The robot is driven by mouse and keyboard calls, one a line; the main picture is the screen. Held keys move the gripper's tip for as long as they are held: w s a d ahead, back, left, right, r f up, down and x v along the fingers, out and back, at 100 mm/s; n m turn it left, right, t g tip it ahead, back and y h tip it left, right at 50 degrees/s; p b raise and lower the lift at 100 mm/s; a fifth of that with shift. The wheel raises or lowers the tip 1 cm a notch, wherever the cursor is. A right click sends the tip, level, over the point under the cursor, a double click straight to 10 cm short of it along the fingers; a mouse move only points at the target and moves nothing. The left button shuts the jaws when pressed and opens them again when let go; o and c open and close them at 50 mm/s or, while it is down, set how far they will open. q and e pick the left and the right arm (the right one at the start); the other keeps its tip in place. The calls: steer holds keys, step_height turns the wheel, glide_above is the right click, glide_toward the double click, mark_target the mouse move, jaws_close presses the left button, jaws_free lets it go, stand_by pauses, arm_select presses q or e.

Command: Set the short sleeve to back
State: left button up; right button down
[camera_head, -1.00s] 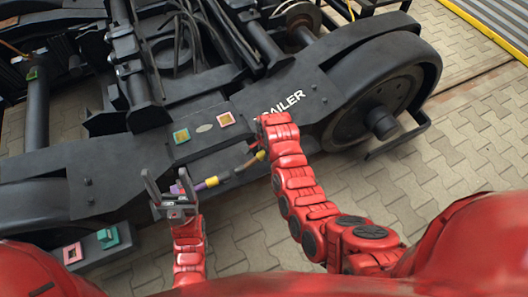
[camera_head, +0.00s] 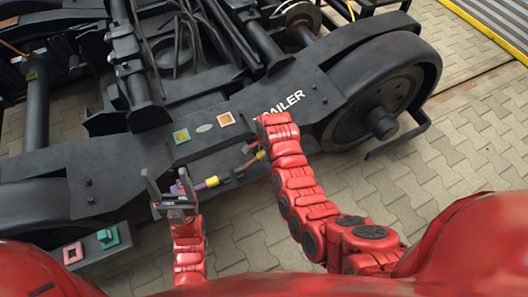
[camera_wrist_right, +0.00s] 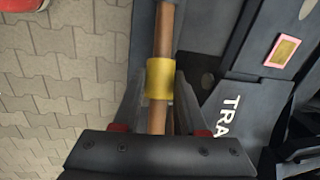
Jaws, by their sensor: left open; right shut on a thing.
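A short yellow sleeve (camera_wrist_right: 160,79) sits around a brown bar (camera_wrist_right: 165,28) in the right wrist view. My right gripper (camera_wrist_right: 160,90) is shut on this sleeve, one finger on each side. In the head view its jaws are mostly hidden beside the red right wrist. The head view shows a bar along the bogie's near side, with a purple part (camera_head: 177,188), a longer yellow part (camera_head: 211,182) and a brown part (camera_head: 249,163). My left gripper (camera_head: 165,182) is open and empty, its fingers pointing up near the purple end.
A wheel (camera_head: 372,107) stands at the right. Pink (camera_head: 73,253) and green (camera_head: 108,237) blocks lie at lower left. Paving (camera_head: 460,140) at the right is clear.

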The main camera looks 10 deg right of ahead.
mark_target(249, 163)
steer(key=a+f, duration=0.1)
steer(key=s+a+f+b, duration=0.1)
steer(key=a, duration=0.1)
steer(key=a+f+b, duration=0.1)
steer(key=a, duration=0.1)
steer(key=shift+s+f, duration=0.1)
steer(key=shift+s, duration=0.25)
steer(key=shift+s+a+f+b, duration=0.1)
steer(key=shift+a+b, duration=0.15)
steer(key=shift+b, duration=0.05)
steer(key=shift+c, duration=2.2)
jaws_free()
steer(key=shift+a, duration=0.1)
